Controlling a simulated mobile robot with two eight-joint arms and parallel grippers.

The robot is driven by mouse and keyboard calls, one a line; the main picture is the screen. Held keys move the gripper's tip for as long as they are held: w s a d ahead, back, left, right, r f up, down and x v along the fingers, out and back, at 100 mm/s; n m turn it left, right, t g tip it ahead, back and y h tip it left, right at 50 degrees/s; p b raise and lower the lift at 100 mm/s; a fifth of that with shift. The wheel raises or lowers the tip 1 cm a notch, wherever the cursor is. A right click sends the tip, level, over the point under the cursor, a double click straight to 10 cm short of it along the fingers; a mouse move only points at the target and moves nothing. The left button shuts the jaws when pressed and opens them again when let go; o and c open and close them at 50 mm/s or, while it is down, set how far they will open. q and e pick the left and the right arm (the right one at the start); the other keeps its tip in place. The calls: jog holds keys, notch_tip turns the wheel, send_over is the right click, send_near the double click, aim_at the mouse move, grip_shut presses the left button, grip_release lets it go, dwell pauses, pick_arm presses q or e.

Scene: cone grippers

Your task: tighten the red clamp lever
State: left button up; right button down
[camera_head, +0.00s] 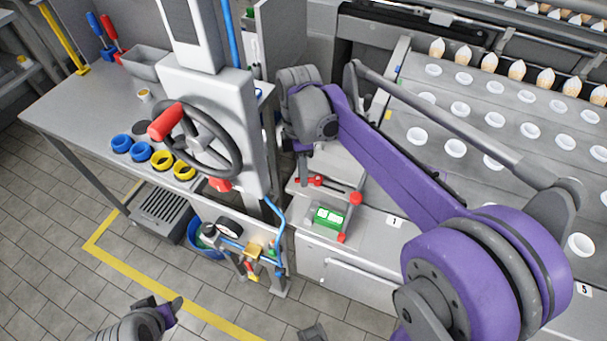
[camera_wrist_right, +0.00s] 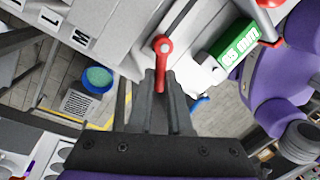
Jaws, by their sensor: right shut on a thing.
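The red clamp lever (camera_head: 317,181) is on the grey machine bed, just left of the middle in the head view. My right gripper (camera_head: 304,178) reaches down to it from above. In the right wrist view the lever (camera_wrist_right: 162,60) has its round pivot end beyond the fingertips, and its arm runs down between the two fingers of my right gripper (camera_wrist_right: 161,80). The fingers are shut on that arm. My left gripper (camera_head: 172,308) hangs over the floor at lower left, away from the lever, and its finger gap is not clear.
A green block (camera_head: 328,216) sits close by, between red-knobbed parts (camera_head: 355,198). A column with a handwheel (camera_head: 200,138) stands to the left. A blue hose (camera_head: 279,230) and small fittings hang below it. Rows of white cups (camera_head: 455,148) fill the conveyor at right.

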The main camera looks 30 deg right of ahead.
jog(key=m, duration=0.2)
jog(key=w+m, duration=0.1)
jog(key=m, duration=0.1)
jog(key=d+m+y, duration=0.1)
jog(key=m, duration=0.1)
jog(key=shift+w+d+t, duration=0.1)
jog(key=shift+w+t, duration=0.15)
jog(key=shift+t, duration=0.05)
dwell(0.4)
jog(key=c, duration=0.8)
grip_release()
jog(key=shift+c, duration=0.2)
notch_tip(320, 180, up, 11)
jog(key=w+d+p, duration=0.1)
jog(key=shift+w+d+f, duration=0.2)
jog(key=shift+d, duration=0.1)
